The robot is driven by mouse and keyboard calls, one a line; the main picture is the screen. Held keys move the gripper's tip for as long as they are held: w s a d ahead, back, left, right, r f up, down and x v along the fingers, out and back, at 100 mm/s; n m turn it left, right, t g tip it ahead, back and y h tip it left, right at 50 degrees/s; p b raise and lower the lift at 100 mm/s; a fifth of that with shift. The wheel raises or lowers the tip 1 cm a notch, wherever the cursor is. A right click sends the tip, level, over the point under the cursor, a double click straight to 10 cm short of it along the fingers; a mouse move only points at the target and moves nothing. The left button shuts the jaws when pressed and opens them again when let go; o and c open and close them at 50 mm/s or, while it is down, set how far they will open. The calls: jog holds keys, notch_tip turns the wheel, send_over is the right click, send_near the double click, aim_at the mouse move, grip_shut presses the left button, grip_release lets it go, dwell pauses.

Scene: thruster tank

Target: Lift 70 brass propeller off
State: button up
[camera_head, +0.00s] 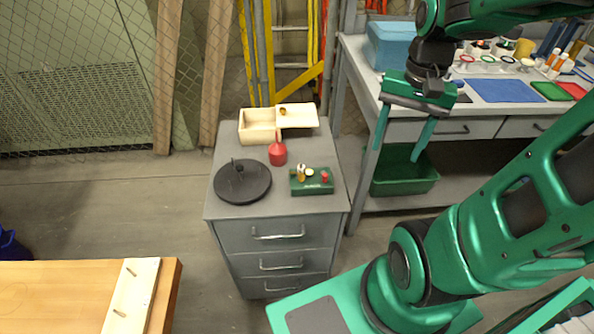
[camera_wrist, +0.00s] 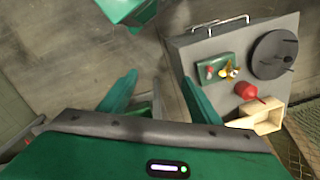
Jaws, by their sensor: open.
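A small brass propeller (camera_head: 301,173) stands on a green block (camera_head: 318,188) on top of the grey drawer cabinet. In the wrist view the brass propeller (camera_wrist: 231,71) shows as a small golden shape on the green block (camera_wrist: 207,76). A pale round piece (camera_head: 310,172) and a red knob (camera_head: 324,176) sit beside it on the block. My gripper (camera_head: 397,153) is open and empty, raised in the air to the right of the cabinet. Its two green fingers also show in the wrist view (camera_wrist: 159,78), apart from the propeller.
The cabinet top (camera_head: 222,208) also holds a black disc (camera_head: 243,187), a red bottle (camera_head: 278,154) and a wooden box (camera_head: 257,138) with its lid askew. A workbench (camera_head: 352,50) stands to the right, with a green bin (camera_head: 405,183) below. A wooden table (camera_head: 60,295) is at lower left.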

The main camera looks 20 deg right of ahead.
jog(key=w+a+f+m+y, duration=0.25)
jog(key=w+a, duration=0.25)
jog(key=w, duration=0.5)
jog(key=m+y, duration=0.1)
jog(key=m, duration=0.3)
send_near(301, 165)
jog(key=shift+g, duration=0.4)
jog(key=shift+w+d+f+x, duration=0.15)
jog(key=shift+w+x, duration=0.1)
jog(key=shift+x, duration=1.35)
jog(key=shift+w+d+x, duration=0.1)
jog(key=shift+w+x, duration=0.15)
jog(key=shift+x, duration=1.4)
jog(key=shift+w+d+f+x, duration=0.15)
jog(key=shift+w+x, duration=0.1)
jog(key=shift+x, duration=1.35)
jog(key=shift+r, duration=0.1)
jog(key=c, duration=1)
jog(key=shift+w+r, duration=0.1)
